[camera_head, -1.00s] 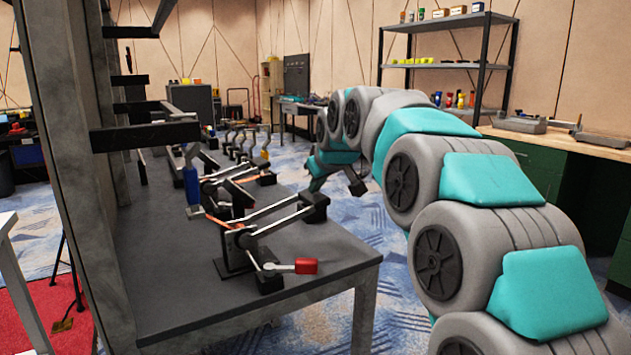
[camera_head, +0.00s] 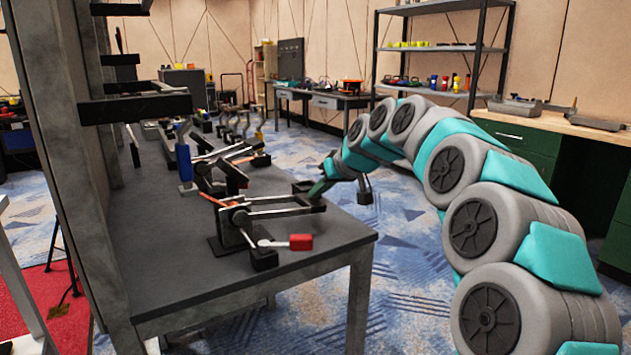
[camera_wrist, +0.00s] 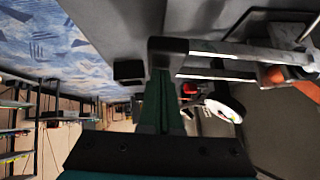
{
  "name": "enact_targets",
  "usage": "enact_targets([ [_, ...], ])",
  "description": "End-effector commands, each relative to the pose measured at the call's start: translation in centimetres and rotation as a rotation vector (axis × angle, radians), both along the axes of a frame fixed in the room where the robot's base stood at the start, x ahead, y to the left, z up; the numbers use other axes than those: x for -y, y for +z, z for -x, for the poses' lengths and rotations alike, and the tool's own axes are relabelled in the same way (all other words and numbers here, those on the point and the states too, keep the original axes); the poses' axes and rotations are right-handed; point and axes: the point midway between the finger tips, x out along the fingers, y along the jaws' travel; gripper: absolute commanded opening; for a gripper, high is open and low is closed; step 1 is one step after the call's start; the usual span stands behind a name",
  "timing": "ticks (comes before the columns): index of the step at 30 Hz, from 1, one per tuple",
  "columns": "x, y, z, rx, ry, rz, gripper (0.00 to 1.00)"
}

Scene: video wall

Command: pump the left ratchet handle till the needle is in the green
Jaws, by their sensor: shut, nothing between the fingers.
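A lever mechanism (camera_head: 232,215) stands on the dark workbench, with two grey bars (camera_head: 285,205) reaching right and a red-ended lever (camera_head: 300,242) at its front. A blue upright handle (camera_head: 184,162) stands behind it. My gripper (camera_head: 318,190) is shut at the bars' right end. In the wrist view, its green fingers (camera_wrist: 160,90) reach a black end block (camera_wrist: 168,46) on the bars (camera_wrist: 235,55); I cannot tell whether they touch. A white round face (camera_wrist: 224,108) shows edge-on; no needle can be read. Which lever is the left ratchet handle is unclear.
The workbench (camera_head: 175,285) has a dark post (camera_head: 70,130) with projecting arms along its left. Several more levers (camera_head: 230,125) stand farther back. Open floor (camera_head: 400,260) lies right of the bench. A shelf (camera_head: 445,50) and green cabinet (camera_head: 525,148) stand beyond.

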Motion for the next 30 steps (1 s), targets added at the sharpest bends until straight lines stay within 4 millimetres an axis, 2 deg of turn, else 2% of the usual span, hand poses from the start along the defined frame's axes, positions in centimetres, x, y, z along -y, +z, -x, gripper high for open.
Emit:
enact_targets([
  [1, 0.0, -1.2, 0.0, -0.022, 0.001, -0.022, 0.0],
  [9, 0.0, -3.2, 0.1, -0.085, 0.001, -0.115, 0.0],
  [30, -0.2, -4.0, 0.3, -0.114, 0.005, -0.134, 0.0],
])
